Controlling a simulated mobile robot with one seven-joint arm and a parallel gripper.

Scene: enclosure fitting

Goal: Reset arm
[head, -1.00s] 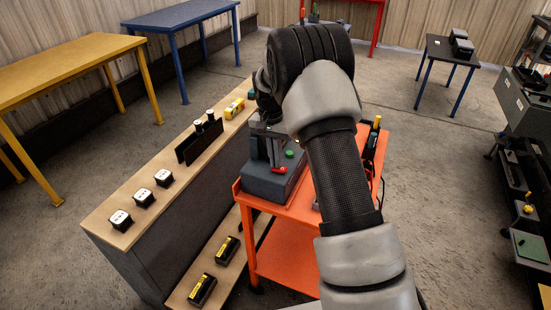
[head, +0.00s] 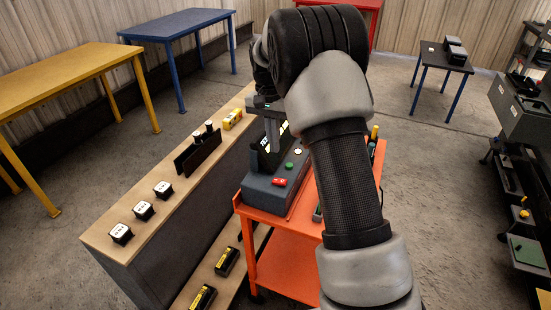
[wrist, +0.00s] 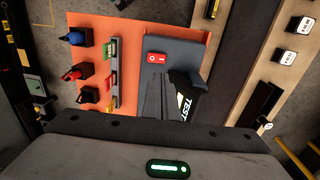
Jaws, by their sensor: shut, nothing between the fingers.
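My gripper (head: 267,128) is shut and empty, with its fingers pointing down above the back part of a grey test device (head: 262,191). The device stands on an orange cart (head: 290,268). It has a red rocker switch (head: 279,182), a green button (head: 289,165) and a dark upright part (head: 270,156) close to the fingers. The wrist view shows the red switch (wrist: 158,58) and a "TEST" label (wrist: 186,104) near the fingers. Whether the fingers touch the device cannot be told. My arm hides part of the cart.
A wooden-topped bench (head: 110,222) on the left holds white-faced parts (head: 143,210), a black holder (head: 197,154) and a yellow item (head: 232,119). Yellow (head: 60,68) and blue (head: 180,23) tables stand behind.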

